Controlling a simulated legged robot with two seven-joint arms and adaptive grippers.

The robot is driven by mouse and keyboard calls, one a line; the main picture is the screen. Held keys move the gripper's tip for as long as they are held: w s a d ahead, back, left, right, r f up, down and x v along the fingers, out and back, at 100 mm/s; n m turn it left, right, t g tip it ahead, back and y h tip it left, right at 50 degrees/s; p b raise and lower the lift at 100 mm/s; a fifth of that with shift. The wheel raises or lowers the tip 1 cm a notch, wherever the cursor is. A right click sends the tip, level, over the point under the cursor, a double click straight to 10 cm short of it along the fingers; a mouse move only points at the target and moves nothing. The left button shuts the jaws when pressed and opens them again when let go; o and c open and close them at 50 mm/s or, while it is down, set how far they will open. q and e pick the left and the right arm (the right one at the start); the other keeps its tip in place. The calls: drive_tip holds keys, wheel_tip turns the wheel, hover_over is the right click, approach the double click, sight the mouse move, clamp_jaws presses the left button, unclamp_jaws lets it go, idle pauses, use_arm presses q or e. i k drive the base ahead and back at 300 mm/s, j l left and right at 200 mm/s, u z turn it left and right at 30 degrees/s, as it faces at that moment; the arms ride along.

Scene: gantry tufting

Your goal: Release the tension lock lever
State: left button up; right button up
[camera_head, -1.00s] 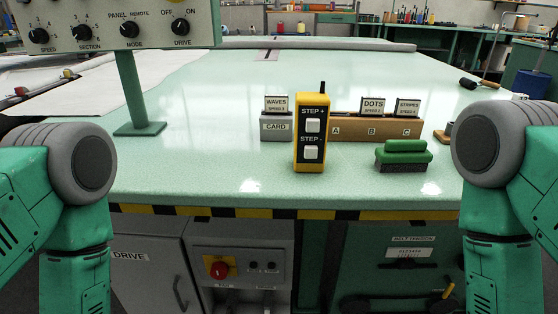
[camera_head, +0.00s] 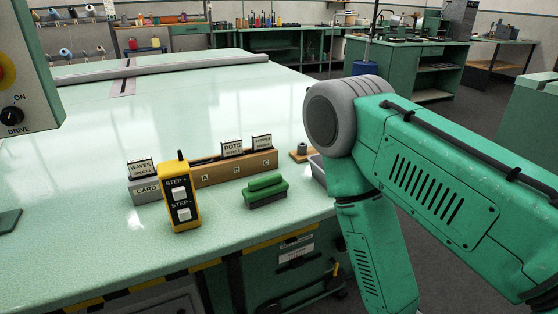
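Below the table's right front edge is a green panel with a white label plate (camera_head: 296,250); its text is too small to read now. A small yellow-tipped lever (camera_head: 335,268) stands out at the right side of this panel, close to my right arm's lower link. I cannot tell its lock position. My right arm comes in from the right, with its elbow over the table's right edge and its forearm hanging down. My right gripper is below the picture. My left arm and gripper are out of view.
On the green table (camera_head: 90,240) stand a yellow step remote (camera_head: 178,205), a grey card holder (camera_head: 147,192), a wooden A-B-C card rack (camera_head: 235,170) and a green-handled brush (camera_head: 266,190). A control box (camera_head: 22,75) hangs at left. Floor (camera_head: 470,260) shows right of the table.

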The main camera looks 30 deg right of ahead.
sight(336, 264)
drive_tip(key=z, duration=1.35)
